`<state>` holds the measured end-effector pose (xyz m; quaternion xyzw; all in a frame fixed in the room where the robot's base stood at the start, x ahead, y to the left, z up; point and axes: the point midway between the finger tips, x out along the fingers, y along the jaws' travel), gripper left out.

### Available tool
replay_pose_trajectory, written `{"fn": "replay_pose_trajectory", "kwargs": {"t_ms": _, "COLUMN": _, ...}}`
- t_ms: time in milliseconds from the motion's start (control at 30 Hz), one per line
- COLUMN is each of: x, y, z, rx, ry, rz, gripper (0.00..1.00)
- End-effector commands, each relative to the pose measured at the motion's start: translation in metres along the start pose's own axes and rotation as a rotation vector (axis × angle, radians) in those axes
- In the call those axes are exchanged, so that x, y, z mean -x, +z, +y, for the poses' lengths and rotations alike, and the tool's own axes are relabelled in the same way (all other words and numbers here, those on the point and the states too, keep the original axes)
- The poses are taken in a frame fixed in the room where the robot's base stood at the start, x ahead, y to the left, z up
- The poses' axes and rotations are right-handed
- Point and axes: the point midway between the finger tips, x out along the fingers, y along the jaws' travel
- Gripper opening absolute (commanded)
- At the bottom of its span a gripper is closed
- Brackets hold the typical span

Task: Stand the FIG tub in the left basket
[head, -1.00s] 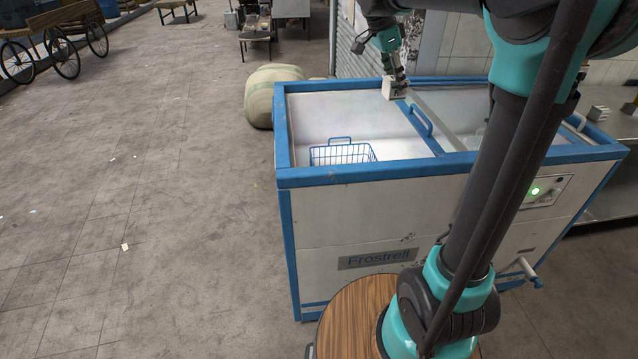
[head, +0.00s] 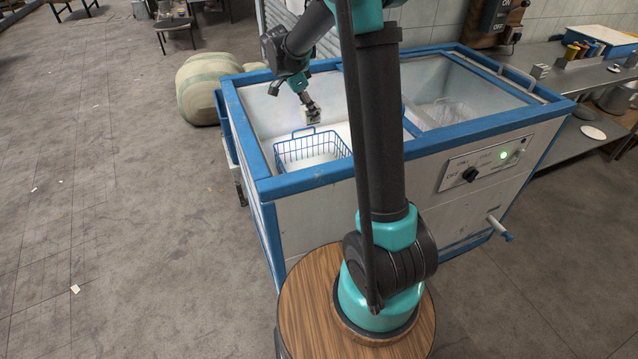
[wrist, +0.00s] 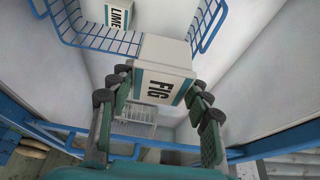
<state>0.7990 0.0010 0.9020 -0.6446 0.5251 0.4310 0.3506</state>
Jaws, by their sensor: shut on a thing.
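The FIG tub (wrist: 164,70), a white box with a teal band and black lettering, is between the fingers of my gripper (wrist: 160,100) in the wrist view. In the head view the tub (head: 312,116) hangs from my gripper (head: 308,104) inside the open left part of the freezer. It is above or just behind the far side of the blue wire basket (head: 281,153); its exact height over the rim is unclear. The basket (wrist: 88,40) also shows beyond the tub in the wrist view. A LIME tub (wrist: 118,15) appears within the basket's outline there.
The white freezer has a blue rim (head: 310,182) around the opening. A pale sack (head: 200,92) stands left of the freezer. A metal counter (head: 585,75) is at the right.

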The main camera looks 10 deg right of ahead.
Motion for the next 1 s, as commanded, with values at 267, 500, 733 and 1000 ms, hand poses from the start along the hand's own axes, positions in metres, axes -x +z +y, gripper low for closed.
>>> {"fn": "replay_pose_trajectory", "kwargs": {"t_ms": 267, "x": -0.032, "y": 0.012, "z": -0.001, "rx": -0.008, "ry": 0.003, "rz": 0.000, "gripper": 0.16}}
{"fn": "replay_pose_trajectory", "kwargs": {"t_ms": 500, "x": -0.084, "y": 0.033, "z": -0.001, "rx": -0.008, "ry": 0.003, "rz": 0.000, "gripper": 0.16}}
{"fn": "replay_pose_trajectory", "kwargs": {"t_ms": 733, "x": -0.135, "y": 0.054, "z": -0.001, "rx": -0.007, "ry": 0.003, "rz": 0.000, "gripper": 0.16}}
{"fn": "replay_pose_trajectory", "kwargs": {"t_ms": 1000, "x": -0.167, "y": 0.068, "z": -0.001, "rx": -0.007, "ry": 0.002, "rz": 0.000, "gripper": 0.16}}
